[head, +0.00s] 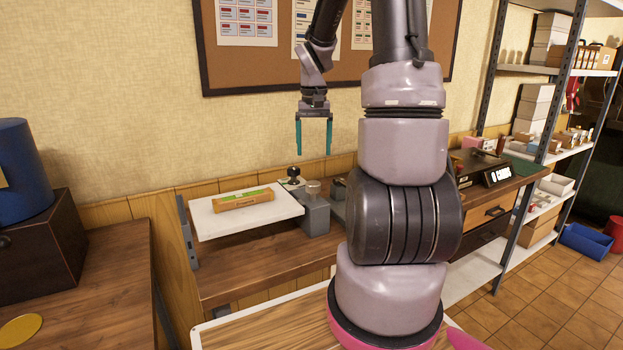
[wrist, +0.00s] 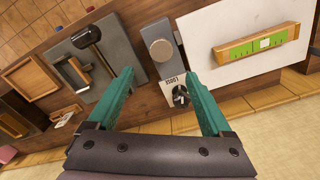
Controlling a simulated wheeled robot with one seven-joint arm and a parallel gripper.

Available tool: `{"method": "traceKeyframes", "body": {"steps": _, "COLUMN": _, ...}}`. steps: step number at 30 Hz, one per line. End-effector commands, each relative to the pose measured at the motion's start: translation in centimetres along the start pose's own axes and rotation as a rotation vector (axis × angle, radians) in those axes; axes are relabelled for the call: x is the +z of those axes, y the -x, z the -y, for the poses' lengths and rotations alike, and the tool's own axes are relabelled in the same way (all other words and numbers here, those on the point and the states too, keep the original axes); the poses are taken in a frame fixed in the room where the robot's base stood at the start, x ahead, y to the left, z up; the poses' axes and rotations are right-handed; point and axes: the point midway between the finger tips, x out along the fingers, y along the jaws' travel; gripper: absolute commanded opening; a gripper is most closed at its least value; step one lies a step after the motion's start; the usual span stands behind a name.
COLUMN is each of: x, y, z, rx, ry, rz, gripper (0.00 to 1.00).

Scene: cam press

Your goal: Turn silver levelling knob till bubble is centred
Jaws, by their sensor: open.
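The silver knob (wrist: 160,48) is a round disc on a grey block (wrist: 170,62) beside the white plate (wrist: 240,70). In the head view the knob (head: 313,186) stands at the plate's right edge. A wooden level (head: 243,199) with a green face lies on the plate. In the wrist view the level (wrist: 232,53) has a small pale window in its green face. The bubble is too small to make out. My gripper (head: 314,151) is open and empty, pointing down above the knob and apart from it. In the wrist view its teal fingers (wrist: 159,77) straddle the block.
A dark plate with a black-handled lever (wrist: 86,37) lies on the other side of the block. The wooden bench (head: 250,265) is bare in front of the plate.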

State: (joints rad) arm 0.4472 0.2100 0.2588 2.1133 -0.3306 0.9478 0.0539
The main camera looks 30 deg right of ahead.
Motion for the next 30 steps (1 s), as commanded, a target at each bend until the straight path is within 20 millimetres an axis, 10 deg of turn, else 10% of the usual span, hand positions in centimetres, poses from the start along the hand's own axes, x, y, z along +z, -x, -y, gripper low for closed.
{"method": "traceKeyframes", "body": {"steps": 18, "x": 0.7, "y": -8.9, "z": 0.2, "rx": 0.000, "ry": -0.002, "rz": 0.019, "gripper": 0.84}}
{"method": "traceKeyframes", "body": {"steps": 30, "x": 0.6, "y": -10.7, "z": 0.1, "rx": -0.001, "ry": -0.004, "rz": 0.015, "gripper": 0.84}}
